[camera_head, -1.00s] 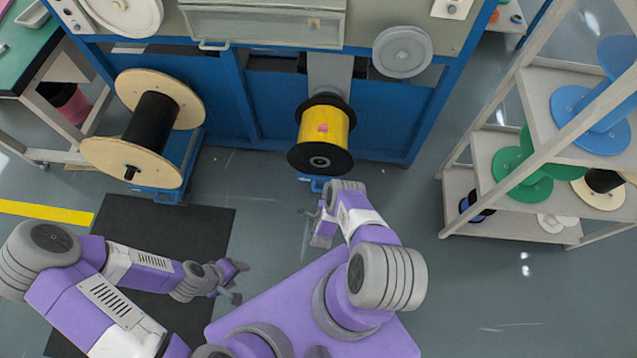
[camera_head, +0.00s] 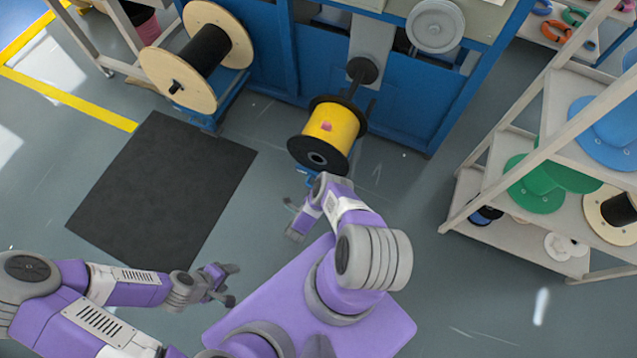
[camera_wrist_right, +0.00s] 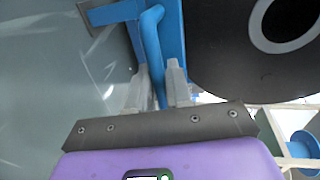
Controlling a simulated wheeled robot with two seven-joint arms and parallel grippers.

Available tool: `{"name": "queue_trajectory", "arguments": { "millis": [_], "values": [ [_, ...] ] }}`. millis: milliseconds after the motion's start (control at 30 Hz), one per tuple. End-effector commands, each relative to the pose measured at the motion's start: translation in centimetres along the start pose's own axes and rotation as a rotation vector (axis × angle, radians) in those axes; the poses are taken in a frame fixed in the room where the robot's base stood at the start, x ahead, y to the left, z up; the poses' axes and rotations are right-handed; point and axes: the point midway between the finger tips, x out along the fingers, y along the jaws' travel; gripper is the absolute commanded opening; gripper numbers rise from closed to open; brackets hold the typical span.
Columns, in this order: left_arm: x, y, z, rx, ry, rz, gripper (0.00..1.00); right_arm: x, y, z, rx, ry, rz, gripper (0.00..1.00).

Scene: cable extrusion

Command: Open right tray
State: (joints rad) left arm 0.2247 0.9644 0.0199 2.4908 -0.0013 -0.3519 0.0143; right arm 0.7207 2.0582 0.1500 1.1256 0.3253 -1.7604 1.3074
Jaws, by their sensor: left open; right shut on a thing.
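The right tray is mostly hidden under the yellow spool; a bit of its blue frame (camera_head: 308,171) shows at the spool's near edge. The yellow spool (camera_head: 332,125) with black flanges stands out from the blue machine, with a dark shaft end (camera_head: 361,71) exposed behind it. In the right wrist view, the tray's blue bent handle (camera_wrist_right: 152,40) runs down between the fingers of my right gripper (camera_wrist_right: 155,85), which is shut on it. A black flange (camera_wrist_right: 235,60) fills the upper right there. My left gripper (camera_head: 222,284) is open and empty, over the floor at lower left.
A wooden-flanged black spool (camera_head: 205,50) sits on the left tray. A black mat (camera_head: 165,185) lies on the floor. A shelf rack with green spools (camera_head: 537,185) stands at right. The floor between the rack and my right arm is clear.

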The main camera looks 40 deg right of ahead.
Motion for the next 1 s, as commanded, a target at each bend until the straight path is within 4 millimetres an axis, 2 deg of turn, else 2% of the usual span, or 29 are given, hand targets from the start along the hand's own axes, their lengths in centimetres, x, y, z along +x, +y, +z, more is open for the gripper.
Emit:
{"name": "queue_trajectory", "arguments": {
  "millis": [400,433,533,833,1000],
  "values": [
    [0.0,0.0,0.0,0.000,0.000,0.000,0.59,0.0,-0.1,-0.1,0.000,0.014,-0.003,0.00],
    [0.0,0.0,0.0,0.000,0.000,0.000,0.59,0.0,-0.1,-0.1,0.000,0.014,-0.003,0.21],
    [0.0,0.0,0.0,0.000,0.000,0.000,0.59,0.0,-0.1,-0.1,0.000,0.013,-0.002,0.34],
    [0.0,0.0,0.0,0.000,0.000,0.000,0.59,-0.2,0.0,0.0,0.000,0.010,-0.001,0.34],
    [0.3,-0.1,0.0,0.000,0.000,0.000,0.59,-2.4,0.1,0.1,0.000,0.008,0.002,0.34]
  ]
}}
